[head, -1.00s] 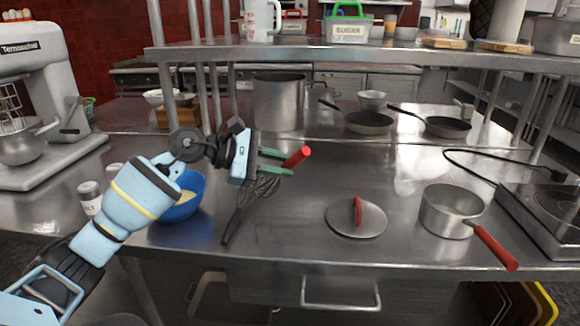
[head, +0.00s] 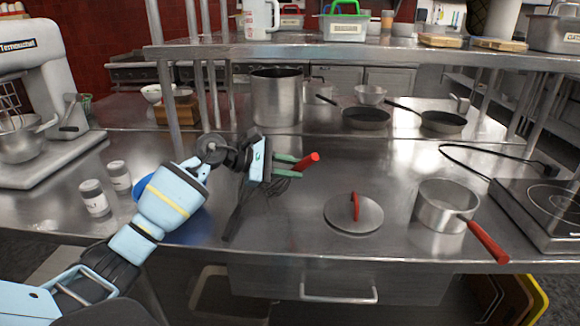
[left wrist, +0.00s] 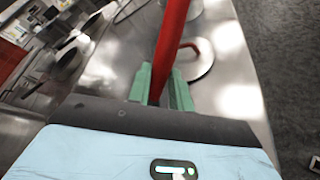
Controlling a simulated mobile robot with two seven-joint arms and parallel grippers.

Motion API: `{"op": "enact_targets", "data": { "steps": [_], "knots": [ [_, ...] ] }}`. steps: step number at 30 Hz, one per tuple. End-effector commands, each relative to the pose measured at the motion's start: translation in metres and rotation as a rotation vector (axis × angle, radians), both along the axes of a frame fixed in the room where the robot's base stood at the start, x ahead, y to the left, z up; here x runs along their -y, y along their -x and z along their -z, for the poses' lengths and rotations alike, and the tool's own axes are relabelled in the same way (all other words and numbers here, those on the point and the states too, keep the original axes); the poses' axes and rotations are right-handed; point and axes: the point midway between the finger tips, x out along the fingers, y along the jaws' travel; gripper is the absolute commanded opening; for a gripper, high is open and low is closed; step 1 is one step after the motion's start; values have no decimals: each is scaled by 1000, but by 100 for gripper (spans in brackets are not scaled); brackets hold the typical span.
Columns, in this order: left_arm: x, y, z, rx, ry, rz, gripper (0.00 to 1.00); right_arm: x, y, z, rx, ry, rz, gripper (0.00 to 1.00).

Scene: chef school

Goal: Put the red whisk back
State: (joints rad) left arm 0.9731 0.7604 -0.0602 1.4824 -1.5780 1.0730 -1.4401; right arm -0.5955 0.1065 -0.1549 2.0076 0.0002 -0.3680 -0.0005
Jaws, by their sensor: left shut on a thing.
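My left gripper (head: 295,167) is shut on the red handle of the red whisk (head: 308,161), held above the steel counter. In the left wrist view the red handle (left wrist: 172,35) stands up between the green fingers of the left gripper (left wrist: 160,85). My right gripper is not in view.
A lid with red handle (head: 352,216), a red-handled saucepan (head: 442,207) and an induction hob (head: 545,212) stand to the right. A large pot (head: 277,98) and pans are behind. Two shakers (head: 94,198) stand left.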

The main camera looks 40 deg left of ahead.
Motion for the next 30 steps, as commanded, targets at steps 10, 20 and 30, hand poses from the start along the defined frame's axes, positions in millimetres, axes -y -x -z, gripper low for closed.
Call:
{"op": "enact_targets", "data": {
  "steps": [10, 20, 30],
  "knots": [
    [0, 0, 5, -1, -1, 0, 0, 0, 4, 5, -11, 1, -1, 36],
    [0, 0, 3, 0, 0, 0, 43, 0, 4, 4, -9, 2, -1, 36],
    [-10, 10, -2, -2, -4, -1, 43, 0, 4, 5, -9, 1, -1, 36]
  ]
}}
